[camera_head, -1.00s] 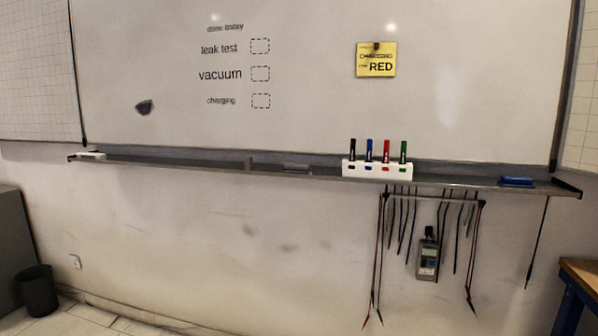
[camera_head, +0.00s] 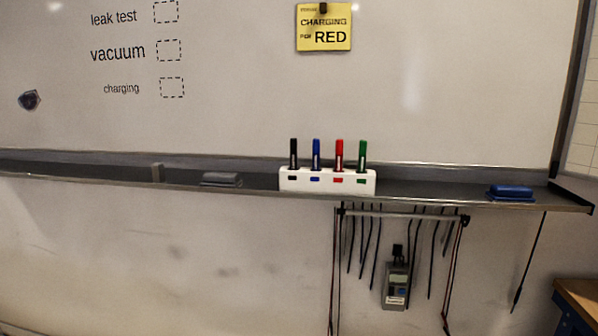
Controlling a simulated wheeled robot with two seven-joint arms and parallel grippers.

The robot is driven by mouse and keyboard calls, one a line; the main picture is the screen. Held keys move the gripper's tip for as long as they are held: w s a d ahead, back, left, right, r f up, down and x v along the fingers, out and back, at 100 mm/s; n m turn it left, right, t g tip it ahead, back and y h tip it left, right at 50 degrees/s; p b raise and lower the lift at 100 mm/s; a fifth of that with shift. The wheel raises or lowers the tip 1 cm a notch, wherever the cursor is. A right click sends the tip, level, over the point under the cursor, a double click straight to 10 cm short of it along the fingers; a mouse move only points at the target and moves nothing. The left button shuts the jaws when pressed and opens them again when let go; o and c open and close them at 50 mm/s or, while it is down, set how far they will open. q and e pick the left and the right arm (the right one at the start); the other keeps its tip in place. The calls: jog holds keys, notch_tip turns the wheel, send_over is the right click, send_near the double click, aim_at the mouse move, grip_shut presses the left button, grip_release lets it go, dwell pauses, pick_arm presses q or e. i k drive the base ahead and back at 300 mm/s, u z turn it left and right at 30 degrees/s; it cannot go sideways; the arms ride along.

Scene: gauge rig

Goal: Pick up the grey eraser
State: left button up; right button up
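The grey eraser (camera_head: 221,180) lies flat on the whiteboard's ledge (camera_head: 110,171), left of the white marker holder (camera_head: 328,180). It is dark grey and low, close in colour to the ledge. A blue eraser (camera_head: 511,192) lies on the ledge near its right end. Neither of my grippers is in view.
The holder bears black, blue, red and green markers upright. Cables and a meter (camera_head: 396,286) hang below the ledge. A wooden bench (camera_head: 579,300) is at lower right.

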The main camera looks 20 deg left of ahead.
aim_at(216, 179)
jog(key=u, duration=0.25)
jog(key=i, duration=1.1)
jog(key=u, duration=1.15)
jog(key=i, duration=0.3)
jog(key=u, duration=0.3)
